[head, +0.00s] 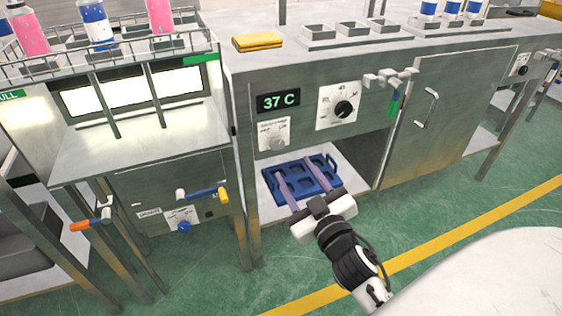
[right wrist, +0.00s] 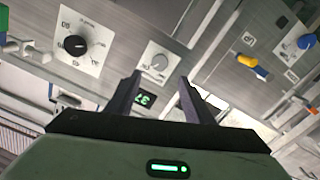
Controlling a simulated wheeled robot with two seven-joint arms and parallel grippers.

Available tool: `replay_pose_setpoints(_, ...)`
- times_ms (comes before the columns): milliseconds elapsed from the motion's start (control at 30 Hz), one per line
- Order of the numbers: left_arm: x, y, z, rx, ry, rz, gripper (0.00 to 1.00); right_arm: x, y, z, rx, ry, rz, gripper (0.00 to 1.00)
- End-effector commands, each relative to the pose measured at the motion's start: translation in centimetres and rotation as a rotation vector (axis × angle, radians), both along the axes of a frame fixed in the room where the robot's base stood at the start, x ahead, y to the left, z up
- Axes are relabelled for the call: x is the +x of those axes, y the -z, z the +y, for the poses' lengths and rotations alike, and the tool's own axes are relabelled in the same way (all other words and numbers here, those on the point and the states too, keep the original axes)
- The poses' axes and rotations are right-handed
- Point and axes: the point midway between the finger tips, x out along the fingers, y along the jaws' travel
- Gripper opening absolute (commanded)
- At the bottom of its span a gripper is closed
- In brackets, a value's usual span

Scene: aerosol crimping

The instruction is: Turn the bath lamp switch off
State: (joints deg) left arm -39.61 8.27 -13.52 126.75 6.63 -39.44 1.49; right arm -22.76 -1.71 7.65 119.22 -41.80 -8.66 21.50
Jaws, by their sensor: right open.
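A grey rotary knob (head: 278,142) sits on a small white plate with OFF/ON-style marks, below the green 37 C display (head: 279,101). It is probably the bath lamp switch, but its label is too small to read surely. My right gripper (head: 293,168) is open and empty, below and in front of this knob. In the right wrist view the grey knob (right wrist: 159,62) shows upside down, just beyond and between the two fingertips (right wrist: 161,76). The fingers appear apart from the knob. My left gripper is not in view.
A black dial (head: 343,109) is right of the grey knob. A blue tray (head: 318,190) lies in the open bay below. A blue knob (head: 183,227) and a yellow-and-blue handle (head: 207,195) are at the left. A steel door (head: 455,110) closes the cabinet's right part.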

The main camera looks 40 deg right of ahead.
Motion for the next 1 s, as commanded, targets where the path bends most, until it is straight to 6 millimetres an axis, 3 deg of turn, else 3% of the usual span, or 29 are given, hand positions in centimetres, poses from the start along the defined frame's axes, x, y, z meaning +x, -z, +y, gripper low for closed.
replay_pose_setpoints(500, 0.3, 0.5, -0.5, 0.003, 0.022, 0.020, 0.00, 8.2, 0.0, -2.0, -0.002, 0.000, 0.000, 0.48)
replay_pose_setpoints(700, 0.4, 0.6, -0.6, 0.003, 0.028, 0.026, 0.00, 9.5, -0.1, -2.3, -0.002, 0.001, 0.001, 0.48)
replay_pose_setpoints(967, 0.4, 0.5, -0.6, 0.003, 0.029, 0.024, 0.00, 9.6, -0.1, -2.4, -0.001, 0.001, 0.002, 0.48)
replay_pose_setpoints(1000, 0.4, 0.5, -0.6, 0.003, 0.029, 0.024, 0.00, 9.6, -0.1, -2.4, -0.001, 0.001, 0.002, 0.43)
